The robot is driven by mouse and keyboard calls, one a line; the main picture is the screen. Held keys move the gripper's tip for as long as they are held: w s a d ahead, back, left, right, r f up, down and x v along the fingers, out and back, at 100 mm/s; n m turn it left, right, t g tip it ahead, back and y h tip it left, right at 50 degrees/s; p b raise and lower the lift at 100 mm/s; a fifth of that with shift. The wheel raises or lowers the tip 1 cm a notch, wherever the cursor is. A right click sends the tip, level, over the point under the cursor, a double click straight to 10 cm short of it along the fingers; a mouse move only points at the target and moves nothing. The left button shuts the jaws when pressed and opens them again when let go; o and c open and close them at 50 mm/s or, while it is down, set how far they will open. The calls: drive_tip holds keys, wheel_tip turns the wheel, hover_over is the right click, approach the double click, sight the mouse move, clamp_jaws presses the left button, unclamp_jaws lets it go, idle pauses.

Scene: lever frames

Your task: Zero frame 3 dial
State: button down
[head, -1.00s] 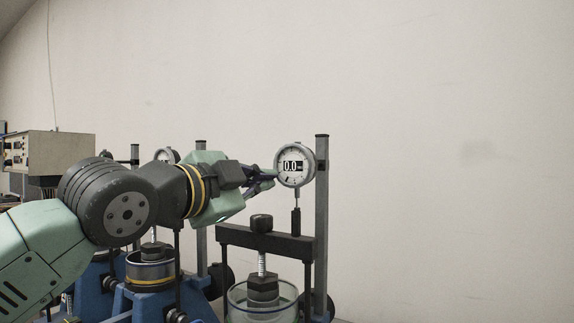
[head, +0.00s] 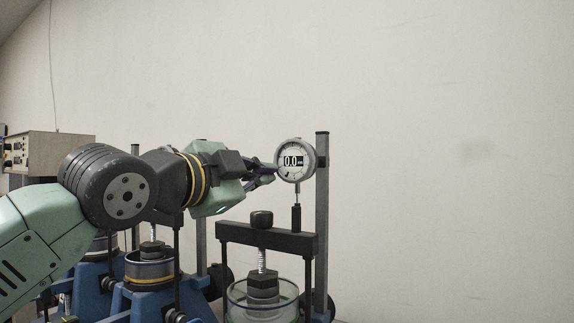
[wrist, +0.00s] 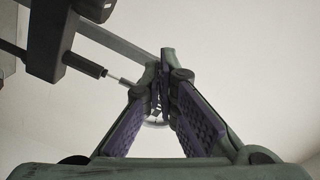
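The nearest lever frame's dial (head: 295,160) is a round white gauge with a grey rim, fixed to a grey upright post (head: 321,200). Whether this frame is number 3 cannot be told. My gripper (head: 270,174) comes from the left, with its fingertips close to the dial's lower left rim; contact cannot be told. The fingers hide the rest of the dial there.
Below the dial are a dark crossbeam (head: 265,237) with a black knob and a clear round cell (head: 236,298). More blue frames (head: 150,300) stand at left, behind my arm. A beige instrument box (head: 50,153) is farther left. The right side is bare wall.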

drive_tip(key=shift+d+b, duration=0.3)
drive_tip(key=shift+d, duration=0.05)
drive_tip(key=shift+w, duration=0.1)
drive_tip(key=shift+w+a+f+b+v, duration=0.1)
drive_tip(key=shift+b+v, duration=0.3)
drive_tip(key=shift+v, duration=0.6)
drive_tip(key=shift+w+a+f+b+v, duration=0.15)
drive_tip(key=shift+b+v, duration=0.25)
drive_tip(key=shift+v, duration=0.55)
drive_tip(key=shift+a+b+v, duration=0.1)
drive_tip(key=shift+b+v, duration=0.3)
drive_tip(key=shift+v, duration=0.6)
